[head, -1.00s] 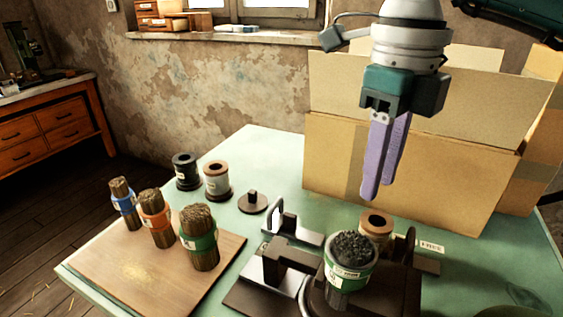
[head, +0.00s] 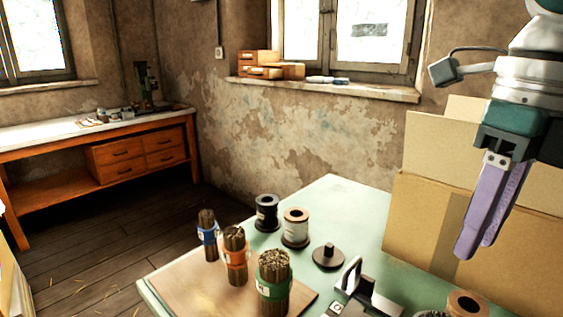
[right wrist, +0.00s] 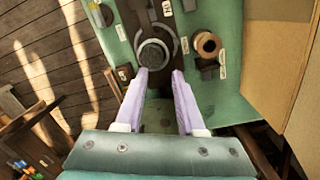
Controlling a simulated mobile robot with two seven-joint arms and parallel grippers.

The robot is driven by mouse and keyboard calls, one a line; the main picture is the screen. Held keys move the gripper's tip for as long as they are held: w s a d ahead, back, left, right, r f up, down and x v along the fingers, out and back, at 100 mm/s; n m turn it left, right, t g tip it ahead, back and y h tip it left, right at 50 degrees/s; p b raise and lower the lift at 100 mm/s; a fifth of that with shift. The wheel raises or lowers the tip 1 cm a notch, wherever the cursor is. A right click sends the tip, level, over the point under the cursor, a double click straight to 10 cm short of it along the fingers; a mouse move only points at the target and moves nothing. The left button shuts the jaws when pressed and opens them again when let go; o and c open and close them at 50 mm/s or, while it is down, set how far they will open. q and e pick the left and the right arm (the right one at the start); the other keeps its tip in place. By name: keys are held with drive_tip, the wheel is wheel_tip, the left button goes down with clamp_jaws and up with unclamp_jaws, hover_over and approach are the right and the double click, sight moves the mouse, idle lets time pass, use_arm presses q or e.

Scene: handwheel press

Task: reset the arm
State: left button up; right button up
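My right gripper (head: 476,248) hangs at the right of the head view, its purple fingers pointing down in front of the cardboard box. In the right wrist view my gripper (right wrist: 161,72) has its two fingers apart with nothing held between them. Below it lies the press (right wrist: 160,30), with a round dark-filled cup (right wrist: 153,54) on it, beyond the fingertips. In the head view only part of the press (head: 372,292) shows at the bottom edge. My left gripper is not in view.
The green table (head: 335,200) carries spools (head: 267,212), a dark knobbed disc (head: 328,257) and a wooden board (head: 185,287) with several banded bundles (head: 274,280). The cardboard box (head: 428,220) stands at the back right. A wooden workbench (head: 90,135) is against the far wall.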

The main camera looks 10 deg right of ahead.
drive_tip(key=s+a+r+n+y, duration=0.2)
drive_tip(key=a+y, duration=0.7)
drive_tip(key=a, duration=0.9)
drive_tip(key=a+r+m+t+y+p, duration=0.1)
drive_tip(key=a+r+m+t+y, duration=0.2)
drive_tip(key=a+r+y, duration=0.55)
drive_tip(key=w+d+r+m+t+h, duration=0.5)
drive_tip(key=d+r+m+t, duration=0.4)
drive_tip(key=m+t, duration=0.7)
drive_tip(key=d+f+m+g+h+p, duration=0.1)
drive_tip(key=d+f+m+g+h, duration=0.2)
drive_tip(key=d+f+m+h, duration=1.25)
drive_tip(key=s+a+f+m+g+y, duration=0.1)
drive_tip(key=s+f+m+g, duration=0.2)
drive_tip(key=s+f+g, duration=0.55)
drive_tip(key=s+a+f+m+g+y, duration=0.15)
drive_tip(key=s+f+g, duration=0.3)
drive_tip(key=s, duration=0.65)
wheel_tip(320, 180, up, 38)
drive_tip(key=s+p, duration=0.1)
drive_tip(key=p, duration=3.7)
drive_tip(key=shift+a+f+m+p, duration=0.2)
drive_tip(key=shift+a+m+p, duration=0.1)
drive_tip(key=shift+m+p, duration=0.1)
